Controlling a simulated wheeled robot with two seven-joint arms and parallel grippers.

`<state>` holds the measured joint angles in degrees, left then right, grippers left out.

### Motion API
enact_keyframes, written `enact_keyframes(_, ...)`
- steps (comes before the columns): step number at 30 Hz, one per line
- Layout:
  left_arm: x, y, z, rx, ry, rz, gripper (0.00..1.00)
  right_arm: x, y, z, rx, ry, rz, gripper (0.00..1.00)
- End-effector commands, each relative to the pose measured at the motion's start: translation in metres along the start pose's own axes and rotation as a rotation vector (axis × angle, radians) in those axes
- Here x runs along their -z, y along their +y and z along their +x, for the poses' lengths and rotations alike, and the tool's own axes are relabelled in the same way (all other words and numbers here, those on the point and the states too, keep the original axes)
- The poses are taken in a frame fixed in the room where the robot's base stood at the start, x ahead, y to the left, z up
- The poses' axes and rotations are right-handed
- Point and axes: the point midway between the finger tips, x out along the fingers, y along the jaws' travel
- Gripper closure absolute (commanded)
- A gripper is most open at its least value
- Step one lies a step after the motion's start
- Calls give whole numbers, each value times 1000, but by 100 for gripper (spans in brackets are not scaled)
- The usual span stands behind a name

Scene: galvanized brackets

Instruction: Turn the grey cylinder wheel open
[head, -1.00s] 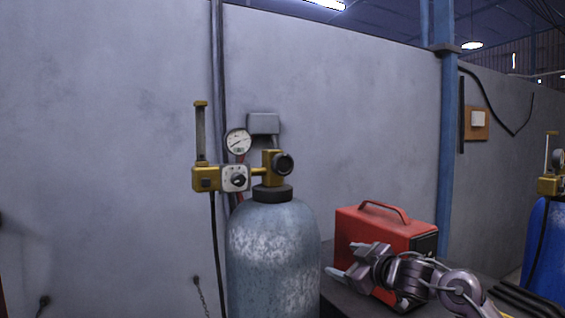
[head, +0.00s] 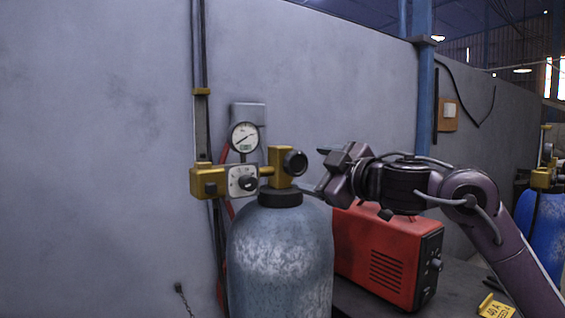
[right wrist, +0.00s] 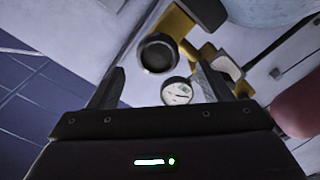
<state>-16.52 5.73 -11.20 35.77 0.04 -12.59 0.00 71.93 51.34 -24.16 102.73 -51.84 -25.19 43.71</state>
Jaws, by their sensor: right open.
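The grey cylinder (head: 280,255) stands upright in front of the wall. A brass valve (head: 277,178) sits on its dark neck, and the round black wheel (head: 294,162) is on the valve's right side. My right gripper (head: 323,170) is open and empty just right of the wheel, pointing left at it with a small gap. In the right wrist view the wheel (right wrist: 158,53) faces the camera beyond the jaws, roughly between the fingers. My left gripper is out of view.
A pressure gauge (head: 243,137) and a brass regulator (head: 208,181) with a black knob are left of the valve. A red machine (head: 385,255) stands under my right arm. A yellow sign (head: 495,306) lies on the dark surface. A blue cylinder (head: 541,235) stands far right.

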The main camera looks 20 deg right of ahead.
Motion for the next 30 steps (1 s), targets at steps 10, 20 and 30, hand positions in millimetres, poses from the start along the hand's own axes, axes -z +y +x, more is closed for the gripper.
enact_keyframes(10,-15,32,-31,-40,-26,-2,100,2,2,54,3,-1,4,28)
enact_keyframes(20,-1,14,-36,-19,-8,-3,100,0,0,71,1,0,0,28)
enact_keyframes(30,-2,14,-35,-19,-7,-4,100,0,0,71,1,0,0,54)
